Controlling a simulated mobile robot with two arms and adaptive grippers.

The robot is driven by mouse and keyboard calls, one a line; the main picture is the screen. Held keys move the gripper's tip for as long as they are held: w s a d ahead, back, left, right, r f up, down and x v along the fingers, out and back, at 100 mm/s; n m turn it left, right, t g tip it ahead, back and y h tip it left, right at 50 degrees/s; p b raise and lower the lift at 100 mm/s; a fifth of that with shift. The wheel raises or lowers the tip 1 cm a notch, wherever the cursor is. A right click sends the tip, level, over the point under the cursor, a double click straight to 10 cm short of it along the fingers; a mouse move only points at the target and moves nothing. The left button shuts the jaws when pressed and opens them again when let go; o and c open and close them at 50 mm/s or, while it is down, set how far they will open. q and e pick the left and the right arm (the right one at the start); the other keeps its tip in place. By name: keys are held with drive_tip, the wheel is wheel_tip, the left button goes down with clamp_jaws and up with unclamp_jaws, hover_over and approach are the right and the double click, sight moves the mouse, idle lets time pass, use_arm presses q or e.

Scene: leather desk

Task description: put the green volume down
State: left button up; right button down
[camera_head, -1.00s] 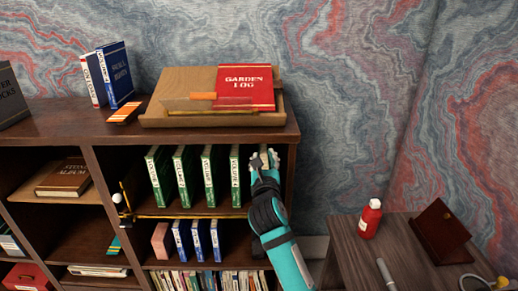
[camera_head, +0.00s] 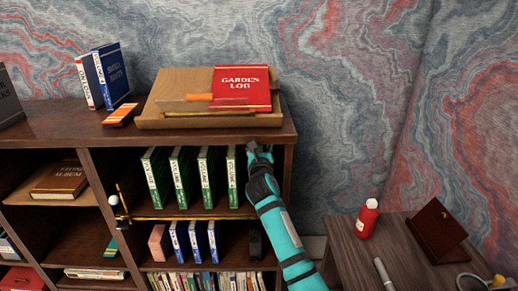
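Several green volumes with white-lettered spines stand upright and apart in a row on the bookcase's upper shelf; the rightmost green volume (camera_head: 232,178) is nearest my arm. My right gripper (camera_head: 259,153) is at the right end of this row, just under the bookcase top, close beside the rightmost volume. Its fingers are small and partly hidden by its own wrist, so I cannot tell whether they touch or hold a volume. My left gripper is not in view.
A tray (camera_head: 150,122) with a red Garden Log (camera_head: 243,88) lies on the bookcase top. Blue books (camera_head: 196,240) stand on the shelf below. A gold rod (camera_head: 190,218) runs along the upper shelf's front edge. A side table (camera_head: 345,262) with a red bottle (camera_head: 367,219) is at right.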

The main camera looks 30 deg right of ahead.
drive_tip(key=shift+f, duration=0.2)
idle(0.3)
drive_tip(key=c, duration=1.5)
unclamp_jaws()
drive_tip(key=shift+f, duration=0.3)
drive_tip(key=o, duration=0.5)
drive_tip(key=shift+r, duration=0.1)
drive_tip(key=shift+c, duration=0.2)
drive_tip(key=shift+a+r, duration=0.1)
drive_tip(key=shift+r, duration=0.05)
drive_tip(key=v, duration=1.2)
